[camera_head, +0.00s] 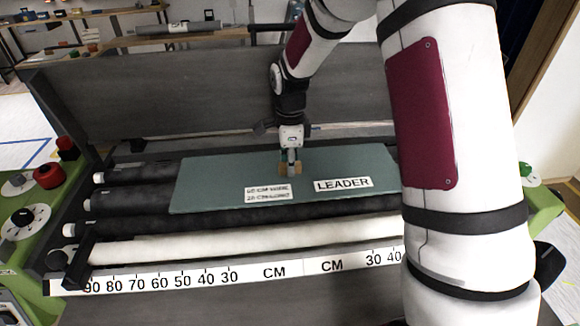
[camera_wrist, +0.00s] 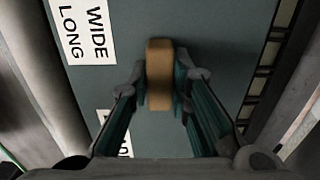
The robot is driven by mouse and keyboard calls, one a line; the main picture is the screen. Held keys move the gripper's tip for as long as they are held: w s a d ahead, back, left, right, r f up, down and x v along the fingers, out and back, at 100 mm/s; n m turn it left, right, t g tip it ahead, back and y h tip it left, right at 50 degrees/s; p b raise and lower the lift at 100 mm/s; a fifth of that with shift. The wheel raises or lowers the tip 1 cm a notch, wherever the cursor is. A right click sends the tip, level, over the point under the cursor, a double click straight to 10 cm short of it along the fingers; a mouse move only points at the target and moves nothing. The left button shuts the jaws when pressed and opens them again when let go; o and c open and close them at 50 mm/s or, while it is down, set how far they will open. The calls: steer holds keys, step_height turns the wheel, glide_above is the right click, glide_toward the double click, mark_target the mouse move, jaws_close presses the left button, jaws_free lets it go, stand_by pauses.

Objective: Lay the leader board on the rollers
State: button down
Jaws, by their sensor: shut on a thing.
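The leader board (camera_head: 225,180) is a flat grey-green board with a LEADER label and a smaller size label. In the head view it lies flat over the dark rollers (camera_head: 130,200); I cannot tell whether it touches them or is slightly above. A wooden block handle stands on the board and shows in the wrist view (camera_wrist: 159,75). My gripper (camera_head: 290,165) points down at the board's middle and is shut on this handle, one finger on each side. It also shows in the wrist view (camera_wrist: 160,95). My arm hides the board's right end.
A white roller (camera_head: 250,240) and a centimetre scale (camera_head: 170,280) run along the front. A dark panel (camera_head: 150,95) stands behind. A red knob (camera_head: 48,175) is at the left end. Workbenches with items stand at the back.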

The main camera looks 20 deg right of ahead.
steer(key=shift+f, duration=0.45)
steer(key=shift+f, duration=0.15)
steer(key=c, duration=1.5)
jaws_free()
